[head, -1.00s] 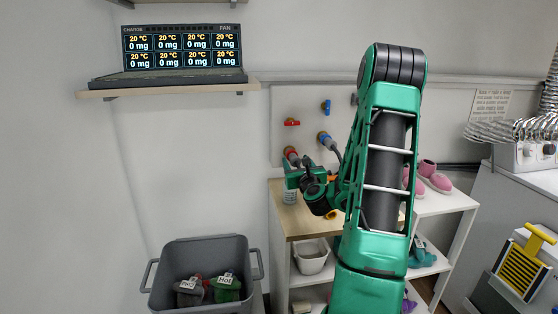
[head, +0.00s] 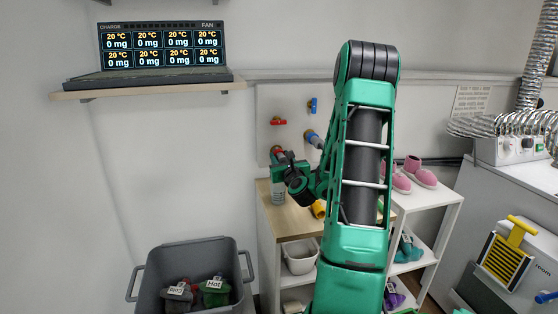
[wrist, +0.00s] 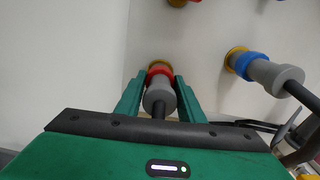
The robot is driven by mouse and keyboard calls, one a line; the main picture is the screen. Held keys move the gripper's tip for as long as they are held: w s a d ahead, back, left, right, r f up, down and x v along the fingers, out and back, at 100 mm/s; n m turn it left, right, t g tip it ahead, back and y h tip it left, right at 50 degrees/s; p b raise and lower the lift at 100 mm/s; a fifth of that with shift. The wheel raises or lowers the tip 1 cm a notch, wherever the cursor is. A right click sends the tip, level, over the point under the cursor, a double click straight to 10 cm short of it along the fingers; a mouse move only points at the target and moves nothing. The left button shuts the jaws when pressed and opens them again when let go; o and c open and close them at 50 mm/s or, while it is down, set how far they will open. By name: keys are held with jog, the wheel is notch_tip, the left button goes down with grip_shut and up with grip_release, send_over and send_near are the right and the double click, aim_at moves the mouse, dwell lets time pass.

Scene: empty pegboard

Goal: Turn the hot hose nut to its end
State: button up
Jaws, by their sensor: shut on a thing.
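The hot hose nut (wrist: 160,96) is a grey cylinder behind a red ring (wrist: 160,72) on a brass wall fitting, with a dark hose running from it toward me in the wrist view. My gripper (wrist: 159,92) is shut on the hot hose nut, with one green finger on each side. In the head view my gripper (head: 288,170) is at the wall, just below the red ring of the hot fitting (head: 277,153). The fingertips are partly hidden there by my wrist.
The blue-ringed cold hose nut (wrist: 276,76) sits to the right on its own fitting with a dark hose. A red valve handle (head: 279,121) and a blue one (head: 313,105) are above. A wooden-topped shelf (head: 283,222) stands below, and a grey bin (head: 190,249) at lower left.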

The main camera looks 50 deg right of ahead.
jog(key=shift+n, duration=0.3)
jog(key=shift+a+n, duration=0.1)
jog(key=shift+n, duration=0.4)
jog(key=n, duration=0.5)
jog(key=shift+w+a, duration=0.1)
jog(key=n, duration=0.7)
jog(key=shift+n, duration=0.3)
jog(key=n, duration=0.5)
jog(key=shift+n, duration=2.4)
jog(key=shift+r, duration=0.1)
